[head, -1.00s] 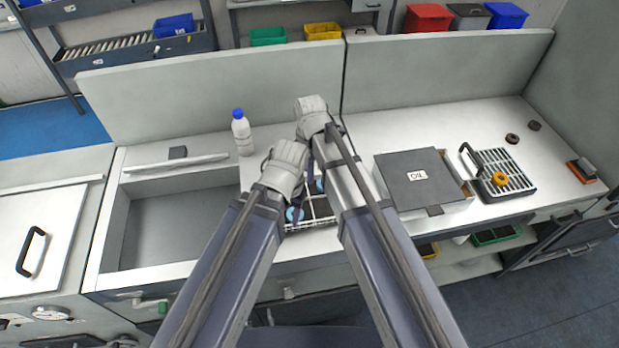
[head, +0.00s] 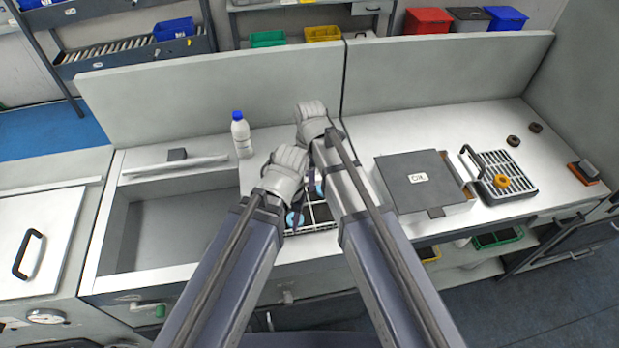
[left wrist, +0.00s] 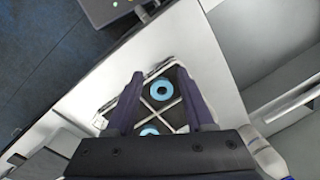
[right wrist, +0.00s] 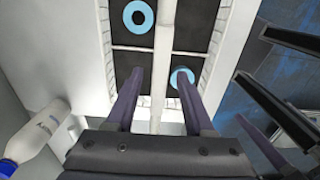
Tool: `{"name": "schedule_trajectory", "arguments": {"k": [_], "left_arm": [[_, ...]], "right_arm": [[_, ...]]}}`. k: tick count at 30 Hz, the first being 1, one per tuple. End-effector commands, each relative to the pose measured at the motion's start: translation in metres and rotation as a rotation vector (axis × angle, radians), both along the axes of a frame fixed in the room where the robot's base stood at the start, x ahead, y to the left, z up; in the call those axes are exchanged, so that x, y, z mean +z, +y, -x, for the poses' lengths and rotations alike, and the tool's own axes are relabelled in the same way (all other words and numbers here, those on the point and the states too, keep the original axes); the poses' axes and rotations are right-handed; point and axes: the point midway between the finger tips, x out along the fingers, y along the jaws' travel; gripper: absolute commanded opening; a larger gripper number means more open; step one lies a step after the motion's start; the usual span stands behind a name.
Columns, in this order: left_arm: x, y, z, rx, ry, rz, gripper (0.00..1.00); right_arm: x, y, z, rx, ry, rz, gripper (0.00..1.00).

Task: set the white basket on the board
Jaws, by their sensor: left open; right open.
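The white basket (head: 322,213) is partly hidden behind my arms on the counter in the head view. White dividers split it into dark-floored compartments, and blue rings lie inside; it also shows in the left wrist view (left wrist: 158,105) and the right wrist view (right wrist: 104,62). My left gripper (left wrist: 162,78) is open, with the basket and its dividers between and beyond its fingers. My right gripper (right wrist: 158,80) is open, its fingers on either side of the long white centre bar. I see no grip on the basket. I cannot pick out the board with certainty.
A white bottle with a blue cap (head: 241,135) stands left of the basket, beside a sunken sink (head: 170,228). A low panel (head: 215,90) borders the counter's back.

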Motion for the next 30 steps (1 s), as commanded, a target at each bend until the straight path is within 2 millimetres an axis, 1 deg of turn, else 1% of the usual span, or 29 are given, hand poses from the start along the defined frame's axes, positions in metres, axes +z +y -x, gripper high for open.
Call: {"name": "schedule_trajectory", "arguments": {"k": [5,11,17,30], "left_arm": [[0.002,0.0,0.0,0.0,0.0,0.0,0.53],[0.013,0.0,0.0,0.0,0.0,0.0,0.53],[0.036,0.0,0.001,0.001,0.0,0.0,0.53],[0.103,0.0,0.002,0.013,0.0,0.003,0.53]], "right_arm": [[0.001,0.0,0.0,0.0,0.0,0.0,0.53],[0.013,0.0,0.0,0.0,0.0,0.0,0.53],[0.036,0.0,0.0,0.0,0.0,0.0,0.53],[0.103,0.0,0.0,0.0,0.0,0.0,0.53]]}}
